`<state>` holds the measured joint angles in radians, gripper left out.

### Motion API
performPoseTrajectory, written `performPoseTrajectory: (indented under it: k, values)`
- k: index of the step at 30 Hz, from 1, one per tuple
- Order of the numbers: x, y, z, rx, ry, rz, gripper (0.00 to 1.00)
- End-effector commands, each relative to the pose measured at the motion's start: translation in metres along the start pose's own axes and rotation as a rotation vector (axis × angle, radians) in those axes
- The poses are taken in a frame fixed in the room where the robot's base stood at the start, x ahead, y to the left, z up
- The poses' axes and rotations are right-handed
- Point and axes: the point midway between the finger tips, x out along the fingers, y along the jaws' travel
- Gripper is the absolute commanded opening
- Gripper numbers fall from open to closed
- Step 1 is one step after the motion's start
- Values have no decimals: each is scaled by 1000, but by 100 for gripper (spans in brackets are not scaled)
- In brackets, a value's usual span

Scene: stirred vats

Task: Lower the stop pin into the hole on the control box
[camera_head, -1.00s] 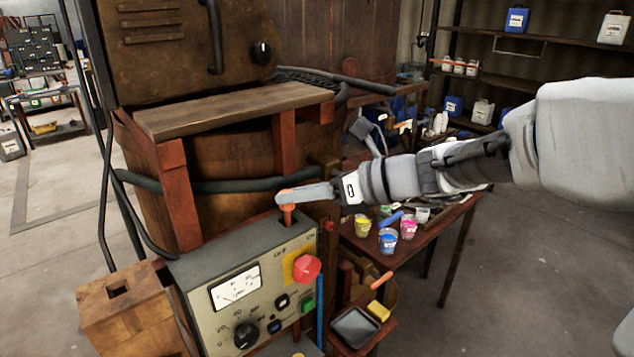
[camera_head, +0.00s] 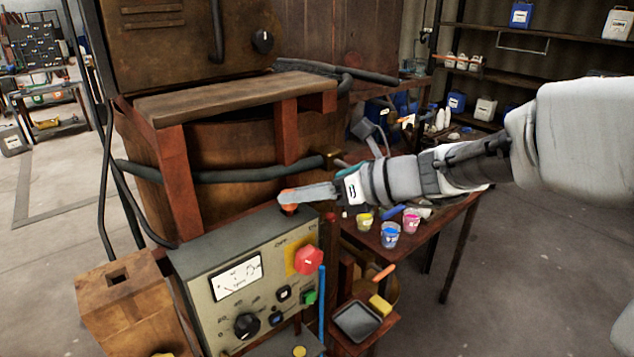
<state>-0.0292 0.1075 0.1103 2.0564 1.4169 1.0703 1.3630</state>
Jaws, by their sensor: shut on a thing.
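The stop pin (camera_head: 289,209) is orange and stands at the top right back of the control box. My gripper (camera_head: 296,197) is shut on the pin from the right, with its fingers low over the box top. Only the pin's orange head shows; its lower part and the hole are hidden by the fingers and the box edge. The control box (camera_head: 215,241) is grey with a beige front that carries a meter, a black knob, a red mushroom button and a green button.
Behind is a large wooden vat (camera_head: 235,150) with a black hose (camera_head: 230,175). Right of the box, a table holds paint cups (camera_head: 390,234); a small stand holds a grey tray (camera_head: 358,321).

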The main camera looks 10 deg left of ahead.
Motion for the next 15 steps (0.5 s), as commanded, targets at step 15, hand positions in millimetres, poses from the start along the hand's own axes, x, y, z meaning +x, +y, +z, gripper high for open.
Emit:
performPoseTrajectory:
  k: [15]
  values:
    - [3, -2, -7, 0, 0, 0, 0]
